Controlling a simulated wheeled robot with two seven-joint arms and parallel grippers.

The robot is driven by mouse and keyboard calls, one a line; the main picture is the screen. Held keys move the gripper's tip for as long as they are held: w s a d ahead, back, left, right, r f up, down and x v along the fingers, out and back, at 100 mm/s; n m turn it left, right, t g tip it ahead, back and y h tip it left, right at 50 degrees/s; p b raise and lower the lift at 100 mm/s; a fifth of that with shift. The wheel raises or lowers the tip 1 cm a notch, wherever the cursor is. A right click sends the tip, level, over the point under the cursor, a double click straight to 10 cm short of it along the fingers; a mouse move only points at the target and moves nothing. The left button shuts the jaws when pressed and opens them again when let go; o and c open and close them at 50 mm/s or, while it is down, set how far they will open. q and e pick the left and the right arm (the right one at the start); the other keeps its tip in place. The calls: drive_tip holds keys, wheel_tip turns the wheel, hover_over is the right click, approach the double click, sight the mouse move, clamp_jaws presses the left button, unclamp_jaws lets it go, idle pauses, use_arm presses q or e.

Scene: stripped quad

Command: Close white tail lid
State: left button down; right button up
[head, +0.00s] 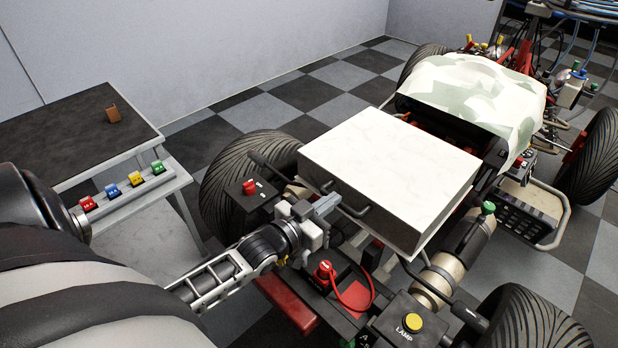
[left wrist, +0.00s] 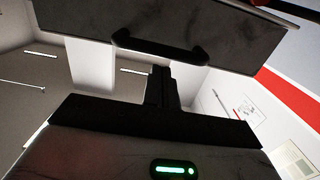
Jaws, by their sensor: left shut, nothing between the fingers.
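The white tail lid (head: 390,165) lies nearly level at the rear of the quad, its broad top facing up. I cannot tell whether it is fully down. A dark bar handle (head: 350,206) sits on its near side; the handle (left wrist: 160,48) also spans a dark-looking panel in the left wrist view. My left gripper (head: 328,205) is shut and empty at the lid's near left side, close to the handle. In the left wrist view its fingertips (left wrist: 162,75) are together just below the handle; contact is unclear. My right gripper is not in view.
A red knob with a cable (head: 325,270) and a yellow LAMP button (head: 412,322) are below the lid. Rear tyres (head: 245,180) flank it. A camouflage cover (head: 470,95) lies beyond. A side table (head: 70,130) with coloured switches stands left. Checkered floor is free behind.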

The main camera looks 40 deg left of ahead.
use_arm(q)
drive_tip(key=s+a+r+p, duration=0.2)
drive_tip(key=s+r, duration=0.2)
drive_tip(key=s, duration=0.7)
drive_tip(key=s+d+f+g, duration=0.3)
drive_tip(key=d+f, duration=0.1)
drive_tip(key=d, duration=0.3)
drive_tip(key=s+d+f+g, duration=0.3)
drive_tip(key=d+f+g, duration=0.1)
drive_tip(key=d, duration=0.3)
drive_tip(key=shift+d+f+m, duration=0.15)
drive_tip(key=shift+f+m, duration=0.25)
drive_tip(key=shift+f, duration=0.3)
